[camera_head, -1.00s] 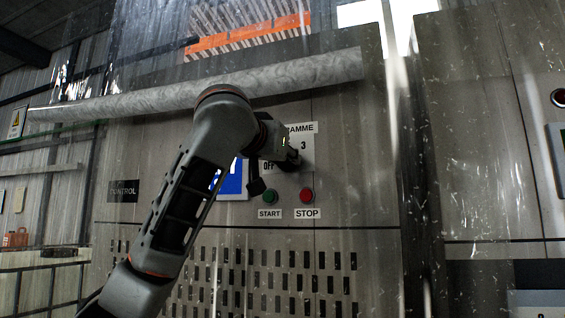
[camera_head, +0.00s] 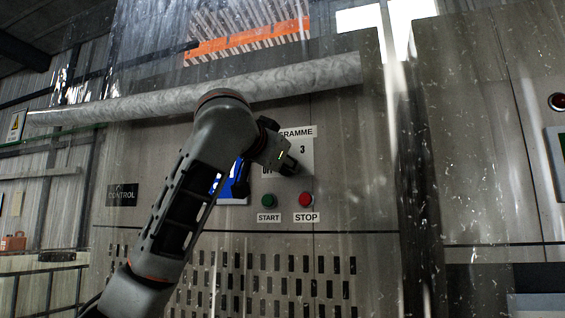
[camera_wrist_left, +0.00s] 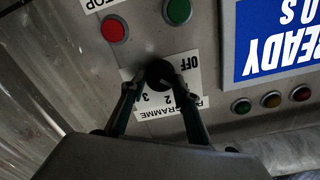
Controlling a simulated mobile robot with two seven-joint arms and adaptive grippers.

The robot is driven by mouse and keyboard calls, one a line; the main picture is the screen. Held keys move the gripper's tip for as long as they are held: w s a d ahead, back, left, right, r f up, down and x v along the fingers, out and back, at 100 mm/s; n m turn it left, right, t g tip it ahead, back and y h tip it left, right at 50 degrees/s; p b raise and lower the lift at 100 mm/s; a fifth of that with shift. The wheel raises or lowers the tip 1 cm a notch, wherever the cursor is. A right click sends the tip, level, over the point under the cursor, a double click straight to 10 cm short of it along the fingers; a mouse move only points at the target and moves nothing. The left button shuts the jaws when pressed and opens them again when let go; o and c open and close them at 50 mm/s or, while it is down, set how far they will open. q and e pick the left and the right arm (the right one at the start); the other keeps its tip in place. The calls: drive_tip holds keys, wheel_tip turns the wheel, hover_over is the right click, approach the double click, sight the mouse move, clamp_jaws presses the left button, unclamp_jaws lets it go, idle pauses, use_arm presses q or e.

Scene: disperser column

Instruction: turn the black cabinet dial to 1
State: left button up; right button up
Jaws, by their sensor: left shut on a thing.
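The black dial (camera_wrist_left: 160,74) sits on a white label plate (camera_wrist_left: 150,104) marked PROGRAMME, OFF, 2 and 3, seen upside down in the left wrist view. The 1 is not clearly visible, and I cannot tell where the dial points. My left gripper (camera_wrist_left: 157,84) has one finger on each side of the dial and is shut on it. In the head view my left gripper (camera_head: 287,163) is at the plate (camera_head: 303,150) and hides the dial; the 3 and part of OFF show. My right gripper is not in view.
Below the plate in the head view are a green START button (camera_head: 268,201) and a red STOP button (camera_head: 305,200). A blue screen (camera_head: 229,183) is partly behind my arm. A long pale pipe (camera_head: 300,74) crosses above. Small indicator lights (camera_wrist_left: 271,99) show in the wrist view.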

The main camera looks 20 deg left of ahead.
use_arm(q)
drive_tip(key=o, duration=1.1)
drive_tip(key=s, duration=1.2)
drive_tip(key=shift+a, duration=0.15)
drive_tip(key=shift+f, duration=0.1)
